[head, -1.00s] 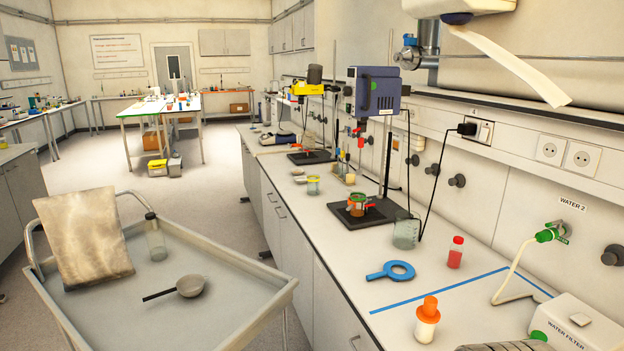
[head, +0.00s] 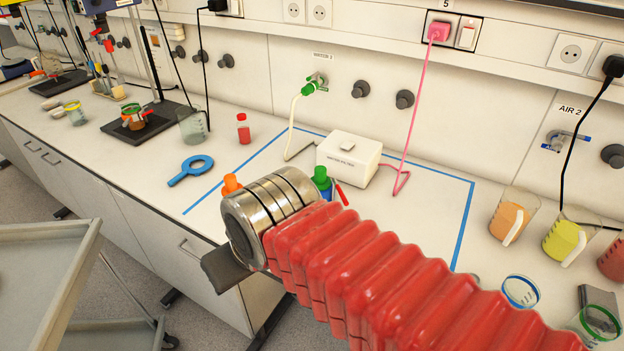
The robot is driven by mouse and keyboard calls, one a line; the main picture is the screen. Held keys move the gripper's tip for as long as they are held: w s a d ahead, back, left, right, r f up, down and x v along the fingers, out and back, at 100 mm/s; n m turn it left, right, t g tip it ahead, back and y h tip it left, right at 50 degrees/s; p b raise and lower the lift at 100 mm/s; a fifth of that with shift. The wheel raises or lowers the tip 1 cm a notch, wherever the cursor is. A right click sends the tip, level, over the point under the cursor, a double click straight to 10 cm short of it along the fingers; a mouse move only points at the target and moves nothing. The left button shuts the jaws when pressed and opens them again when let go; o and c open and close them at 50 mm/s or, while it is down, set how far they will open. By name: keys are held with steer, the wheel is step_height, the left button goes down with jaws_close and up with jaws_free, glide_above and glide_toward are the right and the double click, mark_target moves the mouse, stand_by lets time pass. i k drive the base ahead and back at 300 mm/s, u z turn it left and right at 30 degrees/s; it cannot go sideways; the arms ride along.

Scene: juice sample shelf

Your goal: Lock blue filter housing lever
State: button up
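The blue filter housing (head: 324,184) with a green cap stands on the bench in front of the white water filter box. My arm hides its lower part. A red lever (head: 341,193) shows just to its right, slanting; whether it is locked I cannot tell. My arm reaches in from the lower right. At its end, a dark part of my gripper (head: 224,270) shows at the bench's front edge, left of and nearer than the housing. The fingers cannot be made out, and nothing is seen held.
The water filter box (head: 349,160) has a pink cable. An orange cap (head: 231,183) shows behind my wrist. Beakers with orange (head: 511,217) and yellow liquid (head: 567,239) stand right. Blue tape marks the bench.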

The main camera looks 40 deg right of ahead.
mark_target(343, 198)
steer(key=z, duration=1.3)
steer(key=k, duration=0.65)
steer(key=u, duration=0.35)
steer(key=i, duration=1.2)
steer(key=u, duration=0.35)
